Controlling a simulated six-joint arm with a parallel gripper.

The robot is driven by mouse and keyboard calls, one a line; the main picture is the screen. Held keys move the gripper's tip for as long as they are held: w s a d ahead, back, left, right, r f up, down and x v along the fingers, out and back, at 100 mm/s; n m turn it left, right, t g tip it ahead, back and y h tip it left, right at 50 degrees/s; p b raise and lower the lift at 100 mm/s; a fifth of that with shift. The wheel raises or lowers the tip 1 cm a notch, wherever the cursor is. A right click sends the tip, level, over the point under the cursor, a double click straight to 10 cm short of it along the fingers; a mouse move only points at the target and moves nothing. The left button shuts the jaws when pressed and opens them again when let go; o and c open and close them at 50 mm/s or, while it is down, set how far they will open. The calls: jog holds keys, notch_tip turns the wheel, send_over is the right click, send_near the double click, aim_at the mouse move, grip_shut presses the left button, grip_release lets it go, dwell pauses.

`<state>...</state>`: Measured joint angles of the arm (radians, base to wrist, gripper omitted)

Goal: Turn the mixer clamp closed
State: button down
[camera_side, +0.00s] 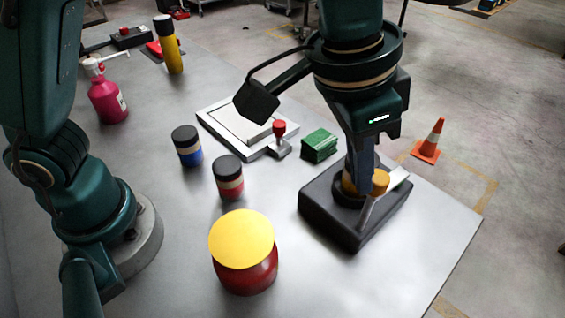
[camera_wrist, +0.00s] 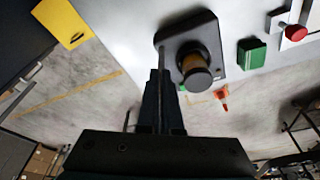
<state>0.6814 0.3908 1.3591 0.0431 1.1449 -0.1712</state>
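The mixer clamp appears to be the dark block (camera_side: 330,215) at the right of the table, with an amber round part (camera_side: 380,182) on top and a pale flat metal piece (camera_side: 385,198) slanting beside it. In the wrist view the dark base (camera_wrist: 206,33) shows at top centre, with a dark-capped amber cylinder (camera_wrist: 196,68) on it. My gripper (camera_side: 360,172) points down over the block, its fingertips close to the amber part. In the wrist view the fingers (camera_wrist: 160,85) lie left of the cylinder, with a thin grey strip between them. Whether they grip anything is unclear.
A red can with yellow top (camera_side: 243,255), two dark-capped jars (camera_side: 228,180) (camera_side: 188,148), a green block (camera_side: 319,146) and a white tray with a red-knobbed part (camera_side: 280,128) stand left of the block. An orange cone (camera_side: 430,142) stands on the floor beyond the table's right edge.

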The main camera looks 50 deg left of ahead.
jog(key=shift+d, duration=0.35)
dwell(0.3)
jog(key=shift+s, duration=0.1)
jog(key=w+v, duration=0.1)
jog(key=v, duration=0.5)
jog(key=shift+s+d, duration=0.25)
jog(key=shift+r, duration=0.1)
notch_tip(320, 180, down, 6)
jog(key=a, duration=0.1)
jog(key=shift+w+a, duration=0.25)
jog(key=shift+w, duration=0.2)
dwell(0.6)
jog(key=shift+w+d, duration=0.2)
jog(key=shift+w, duration=0.05)
dwell(0.7)
